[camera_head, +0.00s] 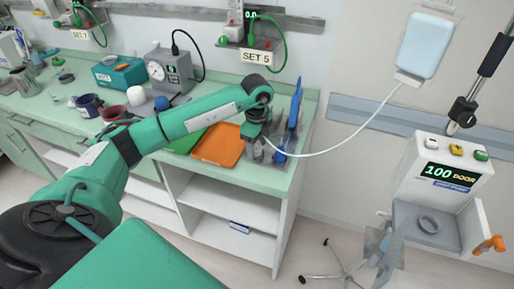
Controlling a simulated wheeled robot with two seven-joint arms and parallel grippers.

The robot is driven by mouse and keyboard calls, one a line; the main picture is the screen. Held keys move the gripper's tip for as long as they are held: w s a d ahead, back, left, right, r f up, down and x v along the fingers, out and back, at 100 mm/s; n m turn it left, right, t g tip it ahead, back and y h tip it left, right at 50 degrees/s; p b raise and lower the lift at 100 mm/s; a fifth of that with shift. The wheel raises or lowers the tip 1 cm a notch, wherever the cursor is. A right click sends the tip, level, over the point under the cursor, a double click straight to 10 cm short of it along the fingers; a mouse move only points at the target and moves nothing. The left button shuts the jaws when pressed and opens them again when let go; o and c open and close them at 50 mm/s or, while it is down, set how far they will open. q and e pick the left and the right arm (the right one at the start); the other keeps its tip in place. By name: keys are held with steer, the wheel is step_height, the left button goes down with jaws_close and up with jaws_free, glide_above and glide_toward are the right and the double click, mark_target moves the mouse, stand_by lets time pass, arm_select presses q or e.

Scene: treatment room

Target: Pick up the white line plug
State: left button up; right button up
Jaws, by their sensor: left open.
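A thin white line (340,148) hangs from the clear fluid bag (425,45) and curves down left to my left gripper. Its plug end is not clearly visible; it is hidden at or behind the gripper and a blue upright object (293,122). My left gripper (259,152) points down at the right end of the green counter, beside the orange tray (219,146). It is open; whether the plug lies between its fingers cannot be told.
A grey gauge box (170,70), a teal box (119,73) and several cups stand on the counter (75,115). A pump (445,174) with a "100 DOOR" display and an open grey compartment stands at the right. A wheeled stand base (340,270) is on the floor.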

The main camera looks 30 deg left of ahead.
arm_select(q)
steer(key=c, duration=1.1)
arm_select(e)
steer(key=shift+w+a, duration=0.5)
steer(key=shift+a, duration=0.35)
